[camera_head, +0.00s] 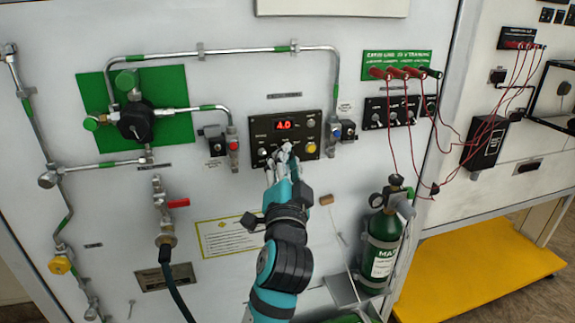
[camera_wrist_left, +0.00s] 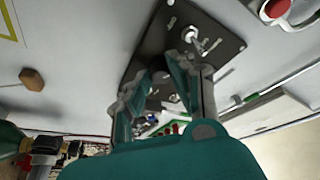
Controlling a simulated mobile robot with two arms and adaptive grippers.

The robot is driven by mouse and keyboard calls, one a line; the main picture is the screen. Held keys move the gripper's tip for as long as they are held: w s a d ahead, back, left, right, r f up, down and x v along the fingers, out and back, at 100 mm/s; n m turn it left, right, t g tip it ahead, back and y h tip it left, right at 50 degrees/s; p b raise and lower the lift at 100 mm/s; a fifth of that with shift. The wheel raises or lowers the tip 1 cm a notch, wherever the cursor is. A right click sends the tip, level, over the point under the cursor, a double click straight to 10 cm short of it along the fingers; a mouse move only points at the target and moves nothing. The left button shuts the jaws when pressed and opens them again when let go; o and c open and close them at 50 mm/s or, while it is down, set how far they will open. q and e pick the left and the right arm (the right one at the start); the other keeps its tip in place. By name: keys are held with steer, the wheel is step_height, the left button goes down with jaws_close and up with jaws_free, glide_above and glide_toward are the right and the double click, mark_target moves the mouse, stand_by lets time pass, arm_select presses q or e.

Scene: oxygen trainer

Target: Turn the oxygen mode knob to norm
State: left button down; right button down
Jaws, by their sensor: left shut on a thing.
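The black control panel (camera_head: 300,128) with a red lit "4.0" display (camera_head: 284,124) is on the pale wall panel. My left gripper (camera_head: 284,152) is at the lower middle of this control panel and shut on a small control there, which appears to be the oxygen mode knob. The fingers cover that knob, so its pointer and setting cannot be read. In the left wrist view my gripper fingers (camera_wrist_left: 166,72) reach to the black panel (camera_wrist_left: 222,50), close beside a silver toggle (camera_wrist_left: 194,36). My right gripper is not in view.
A yellow button (camera_head: 311,147) is just right of the gripper. Metal pipes (camera_head: 240,51), a valve with a red handle (camera_head: 178,203) and a green oxygen cylinder (camera_head: 382,245) surround the panel. Red cables (camera_head: 412,120) hang at right. A yellow platform (camera_head: 470,270) stands lower right.

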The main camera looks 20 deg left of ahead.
arm_select(q)
steer(key=c, duration=1.1)
jaws_free()
steer(key=shift+c, duration=0.2)
steer(key=shift+r, duration=0.1)
step_height(320, 180, up, 10)
steer(key=shift+f, duration=0.1)
steer(key=shift+f, duration=0.1)
